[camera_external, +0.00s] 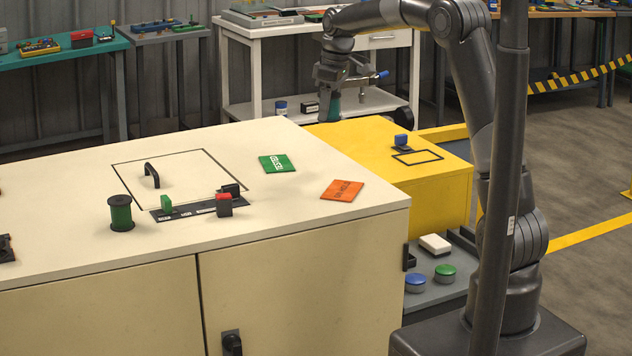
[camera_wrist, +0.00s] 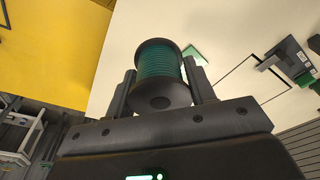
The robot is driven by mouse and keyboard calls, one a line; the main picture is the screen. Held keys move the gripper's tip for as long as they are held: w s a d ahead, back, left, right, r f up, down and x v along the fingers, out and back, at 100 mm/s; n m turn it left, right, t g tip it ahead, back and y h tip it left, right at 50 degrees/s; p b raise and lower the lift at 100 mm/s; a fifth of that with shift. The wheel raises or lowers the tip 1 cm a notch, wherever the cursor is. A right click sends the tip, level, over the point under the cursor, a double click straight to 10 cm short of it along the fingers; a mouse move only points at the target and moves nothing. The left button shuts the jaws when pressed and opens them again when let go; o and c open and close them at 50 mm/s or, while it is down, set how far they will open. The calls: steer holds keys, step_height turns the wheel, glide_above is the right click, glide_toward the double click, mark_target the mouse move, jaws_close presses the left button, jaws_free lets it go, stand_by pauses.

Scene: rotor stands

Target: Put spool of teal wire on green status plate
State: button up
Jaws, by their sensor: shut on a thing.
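My gripper (camera_external: 331,92) is shut on the spool of teal wire (camera_wrist: 158,66). In the wrist view the spool has dark end flanges, with one finger of my gripper (camera_wrist: 161,88) on each side. In the external view only a small teal part of the spool (camera_external: 335,107) shows below my gripper, near the far edge of the cabinet top. The green status plate (camera_external: 277,163) lies flat on the cream cabinet top, apart from the spool.
A darker green spool (camera_external: 121,214) stands on the cream cabinet top (camera_external: 250,215). An orange plate (camera_external: 343,190), a black handle (camera_external: 152,174) and a dark strip with green and red blocks (camera_external: 197,208) are there too. A yellow box (camera_external: 445,190) adjoins on the right.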

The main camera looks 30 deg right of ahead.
steer(key=shift+w+a+f, duration=0.1)
steer(key=shift+w+f, duration=0.1)
steer(key=shift+w, duration=0.15)
glide_above(278, 166)
steer(key=f, duration=0.6)
steer(key=shift+s+d+f, duration=0.25)
steer(key=shift+f, duration=2.05)
steer(key=shift+f, duration=0.1)
steer(key=o, duration=1.1)
step_height(278, 166, up, 12)
steer(key=s+d, duration=0.1)
steer(key=shift+s+d, duration=0.15)
